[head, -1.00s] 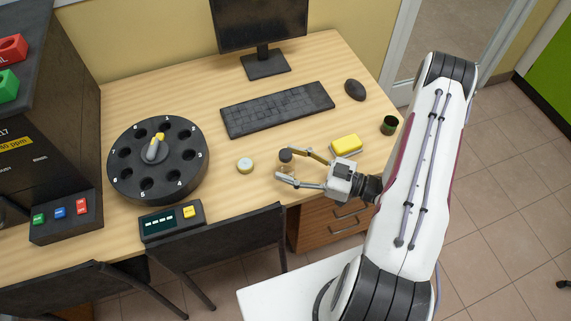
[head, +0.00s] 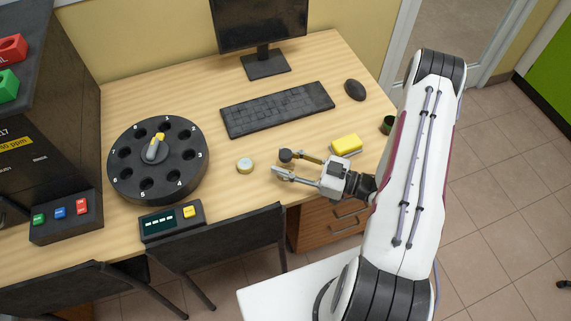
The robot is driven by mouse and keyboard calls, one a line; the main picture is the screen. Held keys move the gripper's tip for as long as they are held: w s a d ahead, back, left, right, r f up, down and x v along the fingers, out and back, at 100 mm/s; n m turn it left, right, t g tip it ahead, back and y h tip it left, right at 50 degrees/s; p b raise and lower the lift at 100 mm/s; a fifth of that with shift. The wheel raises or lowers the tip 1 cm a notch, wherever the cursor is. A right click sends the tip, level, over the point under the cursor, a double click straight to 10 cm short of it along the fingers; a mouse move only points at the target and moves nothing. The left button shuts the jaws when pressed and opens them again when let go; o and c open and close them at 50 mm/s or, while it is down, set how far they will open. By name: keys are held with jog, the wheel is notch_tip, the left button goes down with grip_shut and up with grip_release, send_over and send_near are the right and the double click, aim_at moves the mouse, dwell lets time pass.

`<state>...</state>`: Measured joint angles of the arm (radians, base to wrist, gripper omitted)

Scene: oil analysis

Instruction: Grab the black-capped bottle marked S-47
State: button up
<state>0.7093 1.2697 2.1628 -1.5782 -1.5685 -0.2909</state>
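A bottle with a round black cap (head: 285,156) stands on the desk, right of the pale round-lidded item. Its body is mostly hidden by my gripper, and its marking cannot be read. My gripper (head: 285,163) reaches in from the right, low over the desk. Its two fingers are apart, one on the far side of the cap and one on the near side. The bottle is at or between the fingertips; I cannot see contact with it.
A black numbered carousel (head: 121,187) sits at the left, with a small display box (head: 158,222) in front. A pale round-lidded item (head: 245,166), a yellow sponge-like block (head: 346,144), a dark cup (head: 388,124), a keyboard (head: 277,109) and a mouse (head: 355,90) are around.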

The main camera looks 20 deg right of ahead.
jog(key=shift+r, duration=0.2)
dwell(0.3)
jog(key=shift+r, duration=4.8)
